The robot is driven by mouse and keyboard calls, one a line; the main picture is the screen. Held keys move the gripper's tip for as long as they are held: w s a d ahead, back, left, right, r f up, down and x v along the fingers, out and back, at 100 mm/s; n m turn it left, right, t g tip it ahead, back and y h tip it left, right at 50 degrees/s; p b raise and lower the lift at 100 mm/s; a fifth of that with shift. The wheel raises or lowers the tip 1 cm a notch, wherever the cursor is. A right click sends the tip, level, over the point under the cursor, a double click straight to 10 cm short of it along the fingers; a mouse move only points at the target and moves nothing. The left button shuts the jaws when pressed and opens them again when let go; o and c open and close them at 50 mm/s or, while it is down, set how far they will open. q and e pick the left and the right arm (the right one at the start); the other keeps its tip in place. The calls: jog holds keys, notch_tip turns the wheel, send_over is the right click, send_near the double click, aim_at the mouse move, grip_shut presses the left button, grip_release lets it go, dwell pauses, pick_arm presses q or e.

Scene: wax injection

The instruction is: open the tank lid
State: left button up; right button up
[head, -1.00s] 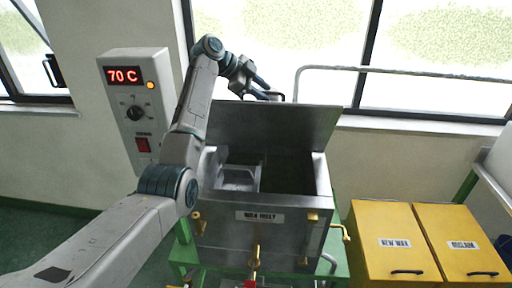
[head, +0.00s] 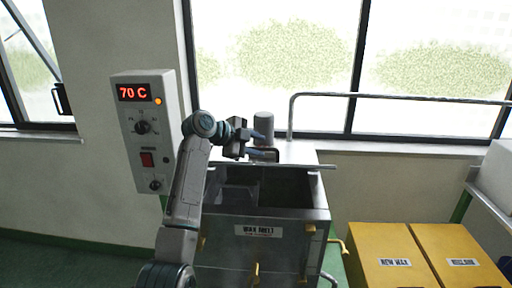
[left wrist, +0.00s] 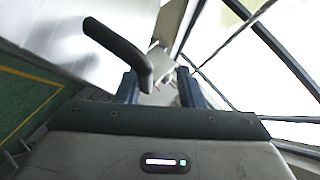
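The wax tank (head: 262,250) is a steel box with an open top, and its dark inside shows. Its lid (head: 322,167) is raised at the back and now appears nearly edge-on as a thin grey strip in the head view. In the left wrist view the lid is a pale panel (left wrist: 60,35) with a dark bent handle (left wrist: 118,42). My left gripper (head: 270,148) is above the tank's back, at the handle. Its two blue fingertips (left wrist: 158,90) stand apart, with the handle's end near the left one; no firm grip shows. My right gripper is not in view.
A control box (head: 147,130) reading 70 C hangs on the wall at left. A grey cylinder (head: 263,124) and a metal rail (head: 400,96) are behind the tank. Yellow bins (head: 392,245) stand at right. Windows line the back wall.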

pick_arm(q)
jog(key=shift+a+r, duration=0.1)
jog(key=shift+v, duration=0.8)
jog(key=p+v, duration=0.2)
jog(key=v, duration=0.8)
jog(key=shift+s+a, duration=0.15)
jog(key=shift+a, duration=0.1)
dwell(0.4)
